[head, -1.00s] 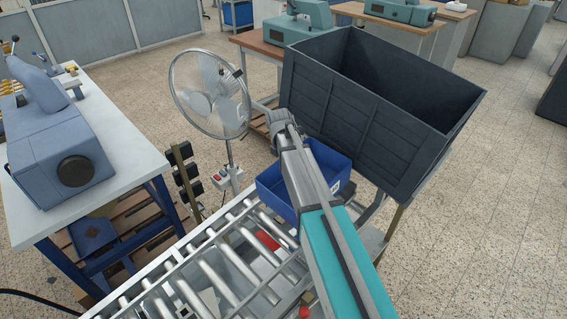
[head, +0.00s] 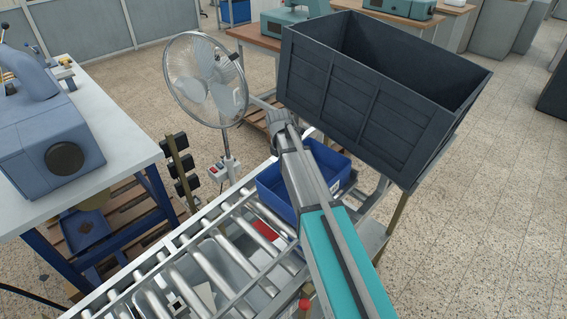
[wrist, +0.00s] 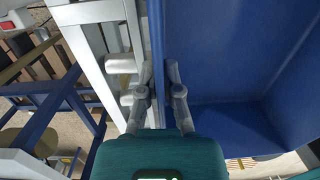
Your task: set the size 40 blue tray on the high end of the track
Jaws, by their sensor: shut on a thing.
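The blue tray (head: 333,166) is an open, straight-walled box at the far end of the roller track (head: 237,207), partly behind my arm. Its small pale label is too small to read. In the wrist view my gripper (wrist: 159,72) is shut on the near-side wall of the blue tray (wrist: 215,90), one finger on each side. The tray looks level and its visible inside is empty. I cannot tell whether its underside touches the rollers. In the head view my arm hides the fingers.
A large dark bin (head: 350,95) stands just beyond the tray. A standing fan (head: 205,80) is left of the track's far end. A worktable (head: 110,130) with a blue machine stands at the left. A red piece (head: 264,230) shows at the track. Floor at right is clear.

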